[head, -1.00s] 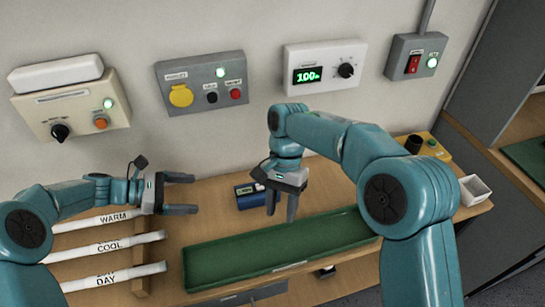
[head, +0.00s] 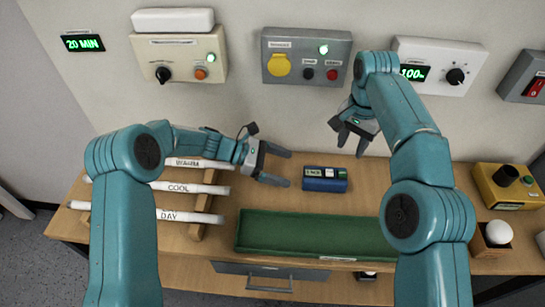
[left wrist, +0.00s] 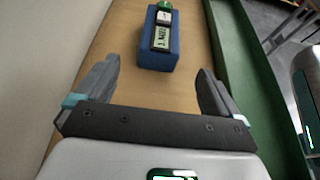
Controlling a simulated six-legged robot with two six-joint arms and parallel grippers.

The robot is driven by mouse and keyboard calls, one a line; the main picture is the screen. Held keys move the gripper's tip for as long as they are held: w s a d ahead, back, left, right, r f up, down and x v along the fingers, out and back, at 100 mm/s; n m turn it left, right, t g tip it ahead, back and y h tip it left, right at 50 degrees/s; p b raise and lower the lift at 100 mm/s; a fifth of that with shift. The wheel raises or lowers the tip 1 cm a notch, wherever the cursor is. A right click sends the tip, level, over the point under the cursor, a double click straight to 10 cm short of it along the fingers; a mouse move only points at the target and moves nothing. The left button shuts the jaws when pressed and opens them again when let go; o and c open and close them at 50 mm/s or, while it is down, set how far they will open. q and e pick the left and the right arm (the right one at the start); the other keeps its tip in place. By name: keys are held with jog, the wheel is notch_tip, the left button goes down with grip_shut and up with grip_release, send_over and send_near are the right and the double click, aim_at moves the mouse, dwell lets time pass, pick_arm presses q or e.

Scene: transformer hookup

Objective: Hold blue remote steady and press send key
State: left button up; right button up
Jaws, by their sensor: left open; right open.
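The blue remote (head: 325,184) lies on the wooden bench, behind the green tray, with a small display and keys on its top. It also shows in the left wrist view (left wrist: 158,52), ahead of the open jaws and apart from them. My left gripper (head: 289,168) is open and empty, just left of the remote, its fingers pointing towards it. My right gripper (head: 349,147) is open and empty, above and behind the remote near the wall, fingers angled down. The lettering on the keys is too small to read.
A long green tray (head: 310,233) lies in front of the remote. A rack with white labelled tubes (head: 180,188) stands at left. A yellow box (head: 507,186) and a small box with a white ball (head: 497,233) stand at right. Control panels line the wall.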

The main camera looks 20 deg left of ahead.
aim_at(311, 176)
pick_arm(q)
jog(key=x, duration=0.9)
jog(key=shift+d, duration=0.2)
jog(key=shift+w+f, duration=0.1)
jog(key=c, duration=1.2)
jog(key=shift+o, duration=0.2)
pick_arm(e)
grip_shut()
